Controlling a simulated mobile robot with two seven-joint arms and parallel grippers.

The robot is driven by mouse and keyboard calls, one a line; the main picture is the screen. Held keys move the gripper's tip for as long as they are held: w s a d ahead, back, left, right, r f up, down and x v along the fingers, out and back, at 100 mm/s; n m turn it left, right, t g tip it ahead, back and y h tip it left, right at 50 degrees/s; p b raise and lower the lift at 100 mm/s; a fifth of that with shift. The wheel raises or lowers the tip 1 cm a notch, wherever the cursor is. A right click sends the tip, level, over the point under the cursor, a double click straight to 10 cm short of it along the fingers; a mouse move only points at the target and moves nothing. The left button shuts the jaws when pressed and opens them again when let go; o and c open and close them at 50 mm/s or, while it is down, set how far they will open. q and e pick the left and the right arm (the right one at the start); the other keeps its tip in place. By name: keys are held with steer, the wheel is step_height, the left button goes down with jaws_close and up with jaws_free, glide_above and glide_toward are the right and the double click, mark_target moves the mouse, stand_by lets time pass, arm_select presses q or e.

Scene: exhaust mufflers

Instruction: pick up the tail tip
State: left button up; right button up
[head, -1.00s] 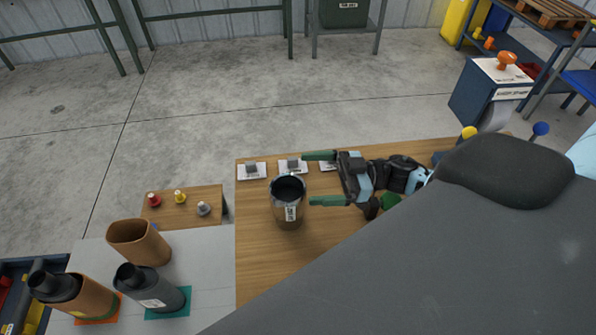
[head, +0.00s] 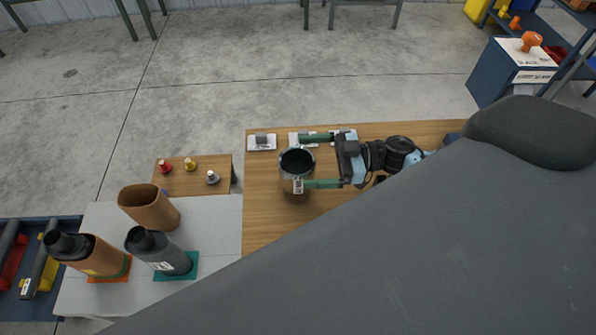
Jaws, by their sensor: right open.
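The tail tip, which I take to be the dark metallic open-topped cylinder (head: 289,186) with a white label, stands upright on the wooden table (head: 262,225). My right gripper (head: 302,161) comes in from the right with its green fingers apart and nothing held. One finger lies past the far side of the cylinder's rim. The tip of the other finger overlaps the cylinder's near right side, by the label. I cannot tell whether either finger touches it. My left gripper is not in view.
Small parts on white cards (head: 262,142) lie along the table's far edge, close behind the cylinder. Left are a small board with coloured knobs (head: 190,164), a brown sleeve (head: 150,207) and two mufflers (head: 165,253) on a grey surface. A large dark body covers the lower right.

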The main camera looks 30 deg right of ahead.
mark_target(297, 160)
steer(key=shift+p+x, duration=0.3)
steer(key=shift+x, duration=1.65)
steer(key=shift+s, duration=0.1)
steer(key=shift+c, duration=0.4)
steer(key=c, duration=1)
